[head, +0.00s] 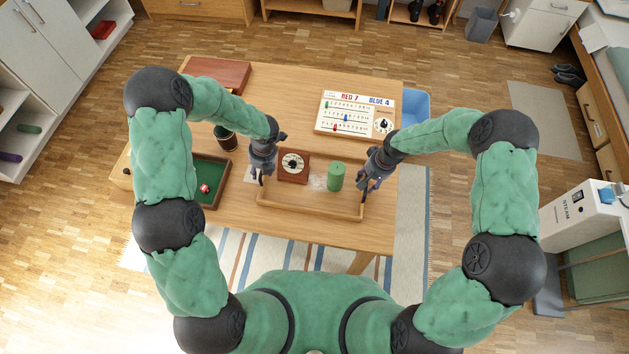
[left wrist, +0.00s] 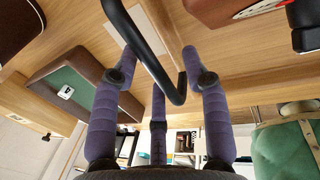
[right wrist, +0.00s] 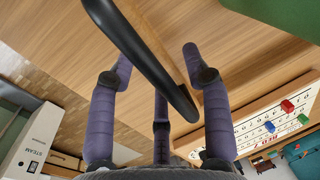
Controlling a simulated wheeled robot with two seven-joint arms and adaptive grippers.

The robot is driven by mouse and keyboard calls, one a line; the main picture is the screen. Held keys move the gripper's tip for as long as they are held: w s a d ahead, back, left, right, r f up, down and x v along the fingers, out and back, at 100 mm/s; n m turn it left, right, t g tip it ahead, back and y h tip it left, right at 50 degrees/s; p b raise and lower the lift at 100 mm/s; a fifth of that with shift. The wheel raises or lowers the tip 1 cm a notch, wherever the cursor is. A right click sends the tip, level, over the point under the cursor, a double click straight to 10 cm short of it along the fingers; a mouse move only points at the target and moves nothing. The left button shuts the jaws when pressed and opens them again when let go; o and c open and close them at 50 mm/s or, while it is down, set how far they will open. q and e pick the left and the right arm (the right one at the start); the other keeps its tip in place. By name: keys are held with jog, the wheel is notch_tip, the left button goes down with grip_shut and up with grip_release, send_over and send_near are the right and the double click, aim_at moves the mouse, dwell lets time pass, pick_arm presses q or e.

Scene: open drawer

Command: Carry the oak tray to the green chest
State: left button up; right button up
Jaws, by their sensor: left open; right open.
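The oak tray (head: 310,213) lies on the wooden table, with a black handle at each end. A brown box with a dial (head: 293,165) and a green cylinder (head: 336,176) appear within its outline. My left gripper (head: 260,172) is open at the left end; in the left wrist view the black handle (left wrist: 146,50) passes between its spread fingers. My right gripper (head: 369,180) is open at the right end, its fingers around the other handle (right wrist: 150,60). I cannot tell whether the fingers touch the handles. A green surface (head: 603,277) at the right edge may be the green chest.
A green-lined dice tray (head: 211,181), a dark cup (head: 225,138) and a reddish box (head: 217,74) are on the table's left. A scoreboard (head: 356,114) lies behind. A white STEAM box (head: 580,215) stands at right. Floor between table and STEAM box looks clear.

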pick_arm(q)
grip_shut()
pick_arm(e)
grip_shut()
pick_arm(q)
jog(key=shift+w+r, duration=0.1)
pick_arm(e)
jog(key=shift+w+r, duration=0.1)
pick_arm(q)
jog(key=shift+r, duration=0.2)
pick_arm(e)
jog(key=shift+r, duration=0.2)
